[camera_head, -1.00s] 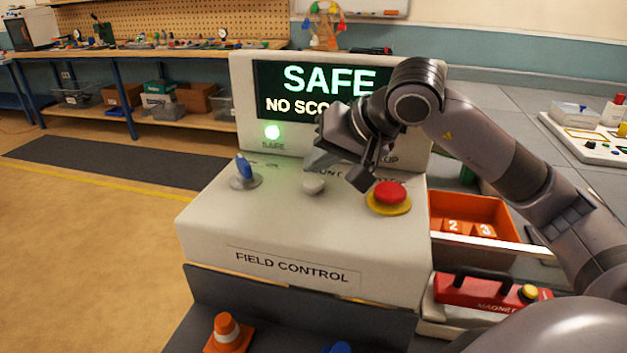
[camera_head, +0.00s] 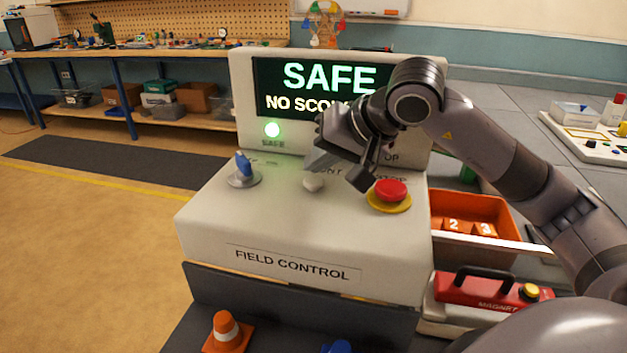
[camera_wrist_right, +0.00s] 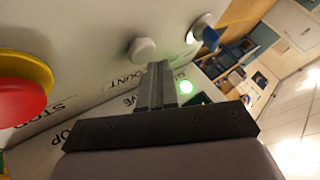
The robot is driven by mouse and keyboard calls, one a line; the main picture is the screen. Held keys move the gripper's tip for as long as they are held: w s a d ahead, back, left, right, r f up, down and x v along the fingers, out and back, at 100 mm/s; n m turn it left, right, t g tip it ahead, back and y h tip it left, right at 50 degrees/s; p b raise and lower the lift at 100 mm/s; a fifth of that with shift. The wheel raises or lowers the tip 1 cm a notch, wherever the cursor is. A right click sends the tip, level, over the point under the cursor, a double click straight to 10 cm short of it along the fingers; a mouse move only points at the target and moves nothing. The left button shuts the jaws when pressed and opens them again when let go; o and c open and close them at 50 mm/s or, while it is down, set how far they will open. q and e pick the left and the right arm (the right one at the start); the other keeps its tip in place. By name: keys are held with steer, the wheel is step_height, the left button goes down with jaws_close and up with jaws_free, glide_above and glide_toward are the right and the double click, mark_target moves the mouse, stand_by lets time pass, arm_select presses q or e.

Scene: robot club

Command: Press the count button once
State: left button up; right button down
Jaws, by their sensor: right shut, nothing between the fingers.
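The white round count button (camera_head: 313,183) sits on the sloped top of the field control box (camera_head: 290,225), between the blue key switch (camera_head: 243,168) and the red stop button (camera_head: 390,191). My right gripper (camera_head: 312,164) is shut and empty, its fingertips just behind and above the white button, hiding part of the label. In the right wrist view the shut fingers (camera_wrist_right: 157,70) point towards the white button (camera_wrist_right: 142,50), very close to it. I cannot tell whether they touch. The screen (camera_head: 320,88) reads SAFE and NO SCO, the rest hidden by my arm. My left gripper is not in view.
A green lamp (camera_head: 272,130) glows below the screen. An orange bin (camera_head: 470,210) with numbered blocks and a red magnet case (camera_head: 480,287) stand right of the box. An orange cone (camera_head: 228,330) stands in front.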

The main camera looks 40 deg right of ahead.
mark_target(319, 180)
steer(key=shift+f+b, duration=0.6)
steer(key=shift+f, duration=0.15)
stand_by(0.7)
steer(key=shift+r, duration=0.1)
steer(key=shift+r+p, duration=0.75)
steer(key=shift+r, duration=0.1)
step_height(319, 180, up, 5)
steer(key=p, duration=0.4)
steer(key=shift+r, duration=0.1)
stand_by(0.4)
